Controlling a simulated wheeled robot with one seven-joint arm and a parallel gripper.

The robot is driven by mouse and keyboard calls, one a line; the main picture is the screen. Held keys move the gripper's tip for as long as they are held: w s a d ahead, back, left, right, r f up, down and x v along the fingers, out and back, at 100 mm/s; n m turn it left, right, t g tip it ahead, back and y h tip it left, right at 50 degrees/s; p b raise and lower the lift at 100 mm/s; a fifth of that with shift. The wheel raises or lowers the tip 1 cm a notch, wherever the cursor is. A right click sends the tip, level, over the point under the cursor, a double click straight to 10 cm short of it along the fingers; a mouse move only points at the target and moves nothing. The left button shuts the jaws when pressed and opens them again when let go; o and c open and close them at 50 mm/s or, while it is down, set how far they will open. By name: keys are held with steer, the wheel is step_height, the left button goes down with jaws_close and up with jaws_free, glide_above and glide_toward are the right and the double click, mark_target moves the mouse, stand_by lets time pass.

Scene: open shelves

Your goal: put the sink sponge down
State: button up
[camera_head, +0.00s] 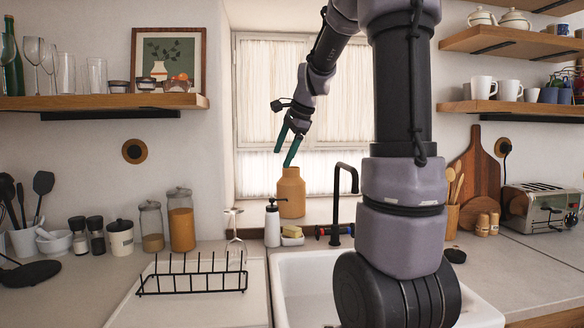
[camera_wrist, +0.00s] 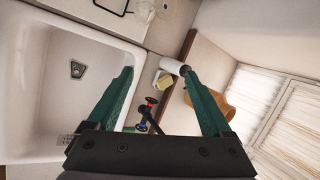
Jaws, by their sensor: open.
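The yellow sink sponge (camera_head: 291,230) sits in a small pale holder behind the sink, just right of the white soap dispenser (camera_head: 272,226). The sponge also shows in the wrist view (camera_wrist: 166,82), between my finger tips in the picture but well below them. My gripper (camera_head: 284,158) is open and empty, with green fingers pointing down. It is in front of the window, high above the sponge and apart from it. Both fingers also show in the wrist view (camera_wrist: 157,72).
An orange vase (camera_head: 291,194) stands on the window sill, close under my gripper. A black tap (camera_head: 338,205) rises behind the white sink (camera_head: 290,278), right of the sponge. A black dish rack (camera_head: 190,279) and a stemmed glass (camera_head: 234,232) stand to the left.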

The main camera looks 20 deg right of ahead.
steer(key=s+a+n, duration=0.2)
steer(key=s+n, duration=0.2)
steer(key=s, duration=0.4)
steer(key=s+a+n+t, duration=0.1)
steer(key=s+a+n, duration=0.2)
steer(key=s, duration=0.5)
steer(key=s+a+n, duration=0.3)
steer(key=s+n, duration=0.3)
steer(key=s, duration=0.2)
steer(key=shift+s+f+t, duration=0.2)
steer(key=shift+s+t, duration=0.15)
steer(key=shift+t, duration=0.05)
